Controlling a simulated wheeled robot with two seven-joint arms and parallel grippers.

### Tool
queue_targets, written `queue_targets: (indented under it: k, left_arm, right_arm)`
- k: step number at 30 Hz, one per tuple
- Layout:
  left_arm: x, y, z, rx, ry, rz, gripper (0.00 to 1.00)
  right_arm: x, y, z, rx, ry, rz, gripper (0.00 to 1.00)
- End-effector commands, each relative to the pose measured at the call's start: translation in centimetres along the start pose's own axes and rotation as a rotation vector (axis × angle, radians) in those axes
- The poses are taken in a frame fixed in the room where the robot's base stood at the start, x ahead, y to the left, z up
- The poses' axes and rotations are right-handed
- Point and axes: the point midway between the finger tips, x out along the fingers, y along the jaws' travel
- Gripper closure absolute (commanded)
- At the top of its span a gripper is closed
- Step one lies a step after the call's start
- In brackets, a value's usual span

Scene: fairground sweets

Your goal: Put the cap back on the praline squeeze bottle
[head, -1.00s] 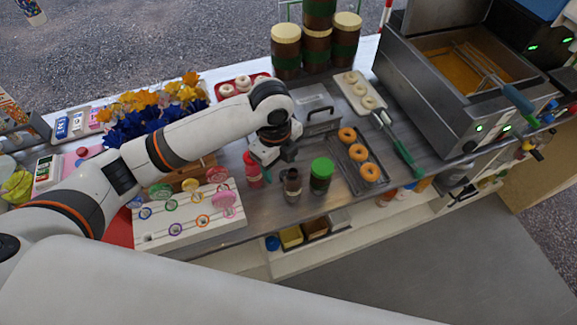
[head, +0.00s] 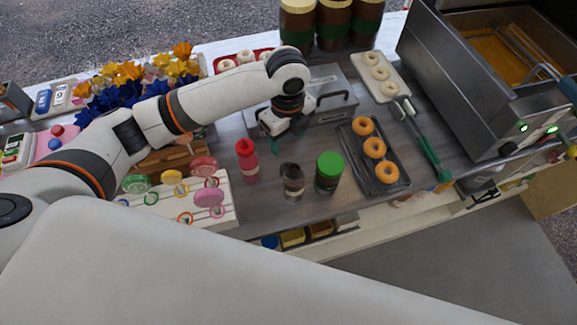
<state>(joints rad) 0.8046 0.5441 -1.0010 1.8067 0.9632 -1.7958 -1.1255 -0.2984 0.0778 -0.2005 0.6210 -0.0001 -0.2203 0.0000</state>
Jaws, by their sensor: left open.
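The praline squeeze bottle appears to be the dark brown bottle (head: 292,184) standing upright on the steel counter; it is small, and I cannot tell whether its top is capped. A pink-red squeeze bottle (head: 248,167) stands to its left and a green-lidded jar (head: 328,178) to its right. I cannot make out a loose cap. My left gripper (head: 277,143) is open, pointing down over the counter behind the bottles and apart from them, with nothing visible between its fingers. My right gripper is not in view.
A black tray of orange-brown rings (head: 352,160) and green-handled tongs (head: 428,150) lie right. A white lollipop stand (head: 228,218) is at the left. A metal box with a handle (head: 325,82) stands just behind my gripper. The fryer (head: 470,95) is far right.

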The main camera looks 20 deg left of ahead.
Motion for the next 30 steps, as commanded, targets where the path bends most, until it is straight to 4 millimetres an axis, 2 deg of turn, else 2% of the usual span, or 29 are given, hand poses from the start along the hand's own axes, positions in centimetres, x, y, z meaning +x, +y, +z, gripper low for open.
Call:
queue_targets:
  k: [5, 16, 30]
  left_arm:
    - [0.5, 0.0, 0.0, -0.001, -0.001, -0.002, 0.37]
    - [6.2, -0.1, 0.1, -0.001, -0.001, -0.002, 0.37]
    - [7.2, -0.1, 0.0, 0.000, -0.001, -0.002, 0.37]
  right_arm:
    - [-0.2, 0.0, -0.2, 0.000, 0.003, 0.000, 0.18]
    - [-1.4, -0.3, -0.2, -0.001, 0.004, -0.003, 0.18]
    - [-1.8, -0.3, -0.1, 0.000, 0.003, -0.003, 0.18]
